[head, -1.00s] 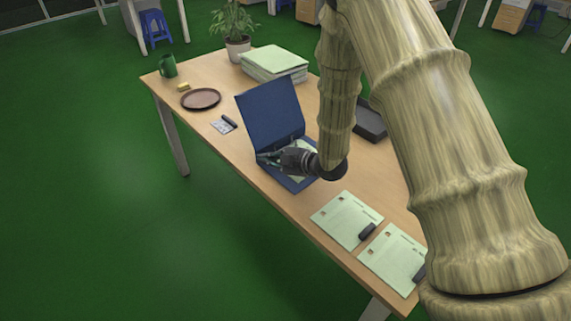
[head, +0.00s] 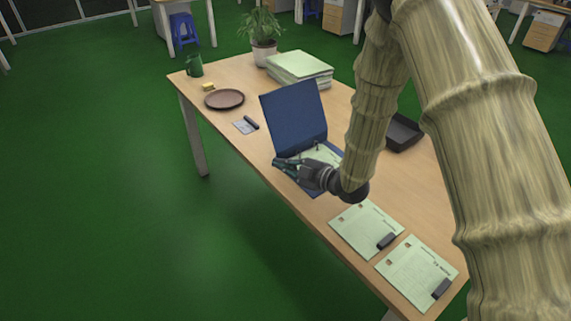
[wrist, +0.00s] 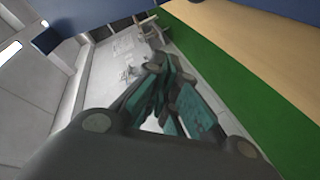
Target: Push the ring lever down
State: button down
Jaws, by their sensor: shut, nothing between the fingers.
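A blue ring binder (head: 294,116) lies open on the wooden table in the head view, its cover standing up and tilted back. Pale green paper (head: 322,153) lies inside it. A small dark upright piece near the paper, perhaps part of the ring lever (head: 318,145), is too small to make out surely. My gripper (head: 279,163) is shut and empty, over the near left part of the binder's base, and hides some of it. I cannot tell whether it touches the binder. In the wrist view my gripper's teal-and-dark fingers (wrist: 165,100) are together, with no lever clearly visible.
Two sheets with dark clips (head: 387,241) lie at the near right. A brown plate (head: 224,99), a card with a dark clip (head: 245,125) and a green mug (head: 194,66) stand left. A paper stack (head: 299,68), potted plant (head: 262,27) and black tray (head: 402,134) are behind.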

jog(key=v, duration=0.5)
jog(key=f+b+v, duration=0.1)
jog(key=v, duration=0.2)
jog(key=shift+d, duration=0.2)
